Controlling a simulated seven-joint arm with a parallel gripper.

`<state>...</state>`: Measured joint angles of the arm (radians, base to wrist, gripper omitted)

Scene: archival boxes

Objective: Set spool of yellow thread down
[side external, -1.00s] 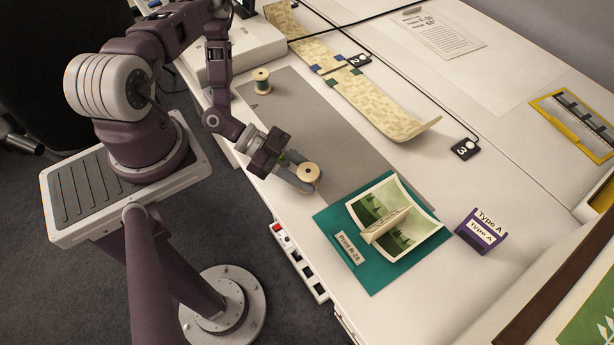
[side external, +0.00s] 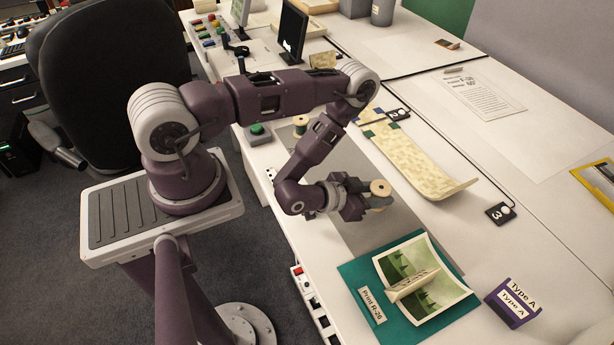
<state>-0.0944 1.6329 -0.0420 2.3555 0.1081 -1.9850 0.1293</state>
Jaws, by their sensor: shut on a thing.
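My gripper (side external: 372,197) is shut on a spool (side external: 380,187), and its fingers lie along the spool's sides. The spool is upright or nearly so. Its round, pale wooden top faces up, and the fingers hide most of the thread. The spool shows over the grey mat (side external: 350,226), between the patterned strip and the teal folder. I cannot tell for sure how high its base is above the mat.
A teal folder (side external: 354,277) with a curled green print (side external: 412,268) lies in front of the mat. A curved patterned strip (side external: 420,168) lies behind it. A purple Type A holder (side external: 511,303) is at the right. Bare mat shows around the gripper.

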